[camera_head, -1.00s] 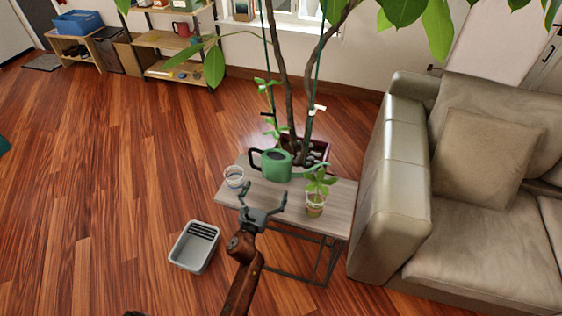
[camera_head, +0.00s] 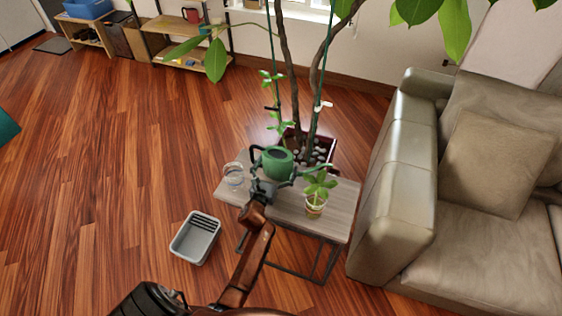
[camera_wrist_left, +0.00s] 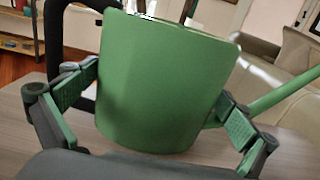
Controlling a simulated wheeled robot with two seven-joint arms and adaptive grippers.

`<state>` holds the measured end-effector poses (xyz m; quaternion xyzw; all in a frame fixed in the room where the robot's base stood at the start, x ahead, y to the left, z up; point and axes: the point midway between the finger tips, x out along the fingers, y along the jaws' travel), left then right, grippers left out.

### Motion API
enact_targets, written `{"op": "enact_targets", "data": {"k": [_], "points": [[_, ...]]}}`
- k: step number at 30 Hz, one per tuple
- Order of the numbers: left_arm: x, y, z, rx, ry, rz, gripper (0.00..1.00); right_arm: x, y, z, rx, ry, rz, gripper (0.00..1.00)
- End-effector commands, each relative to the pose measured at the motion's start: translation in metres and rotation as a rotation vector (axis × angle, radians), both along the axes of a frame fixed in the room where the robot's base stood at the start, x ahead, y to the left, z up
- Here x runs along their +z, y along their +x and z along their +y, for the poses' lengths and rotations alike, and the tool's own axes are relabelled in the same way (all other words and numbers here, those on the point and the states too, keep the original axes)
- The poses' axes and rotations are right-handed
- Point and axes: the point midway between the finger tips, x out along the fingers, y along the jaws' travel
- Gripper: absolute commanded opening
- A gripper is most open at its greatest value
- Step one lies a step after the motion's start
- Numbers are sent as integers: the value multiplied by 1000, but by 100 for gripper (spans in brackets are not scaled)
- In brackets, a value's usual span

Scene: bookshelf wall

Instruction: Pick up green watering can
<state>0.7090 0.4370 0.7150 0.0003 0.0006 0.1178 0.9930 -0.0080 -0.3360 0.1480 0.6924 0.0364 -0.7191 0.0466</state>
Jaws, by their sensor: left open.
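The green watering can (camera_head: 277,162) stands on the small wooden side table (camera_head: 335,213). Its dark handle (camera_head: 254,157) is on the left and its spout points right. My left gripper (camera_head: 271,177) is open at the near side of the can. In the left wrist view the can's body (camera_wrist_left: 165,85) fills the middle, between the two spread fingers of the gripper (camera_wrist_left: 155,95). The left finger is close to the can's left edge and the handle, the right finger close to the base of the spout. I cannot tell whether either touches. My right gripper is not in view.
A clear glass (camera_head: 233,175) stands left of the can and a small potted plant (camera_head: 315,200) to its right. A tall plant with thin trunks (camera_head: 290,75) rises behind the table. A grey bin (camera_head: 195,238) sits on the floor, and a sofa (camera_head: 400,190) stands at right.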

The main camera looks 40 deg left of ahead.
Motion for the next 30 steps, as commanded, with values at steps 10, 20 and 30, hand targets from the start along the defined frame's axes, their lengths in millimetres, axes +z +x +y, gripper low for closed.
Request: {"op": "enact_targets", "data": {"k": [10, 20, 30], "points": [[0, 0, 0, 0, 0, 0, 90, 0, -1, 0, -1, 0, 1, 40], [0, 0, 0, 0, 0, -1, 68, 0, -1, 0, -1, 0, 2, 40], [5, 1, 0, -2, 2, -7, 65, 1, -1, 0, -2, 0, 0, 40]]}}
